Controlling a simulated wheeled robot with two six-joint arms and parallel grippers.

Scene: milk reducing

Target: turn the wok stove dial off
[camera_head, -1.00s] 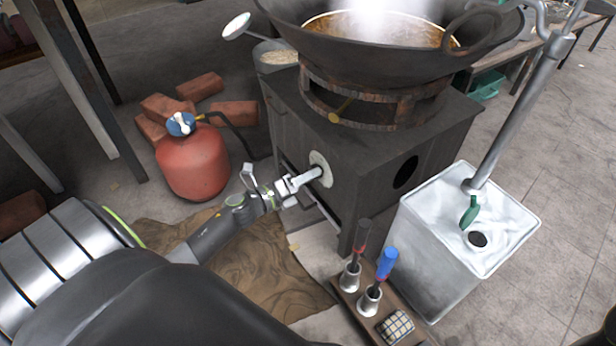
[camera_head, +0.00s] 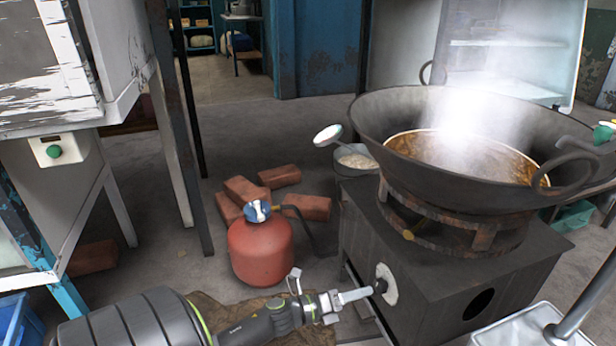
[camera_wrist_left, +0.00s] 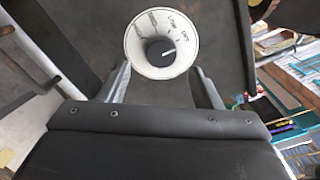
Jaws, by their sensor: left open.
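The stove dial (camera_wrist_left: 137,45) is a round white plate with a black knob (camera_wrist_left: 160,50) in the left wrist view. The knob's white mark points right and slightly up; LOW and OFF are printed at the plate's upper right. In the head view the dial plate (camera_head: 389,284) is on the left face of the dark wok stove (camera_head: 432,290). My left gripper (camera_head: 350,296) is open in front of the dial. In the wrist view its fingers (camera_wrist_left: 163,86) stand apart below the knob, with nothing between them. My right gripper is out of view.
A steaming wok (camera_head: 390,115) sits on the stove. A red gas cylinder (camera_head: 262,255) stands left of it, with bricks (camera_head: 312,207) behind. Tables stand on the left.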

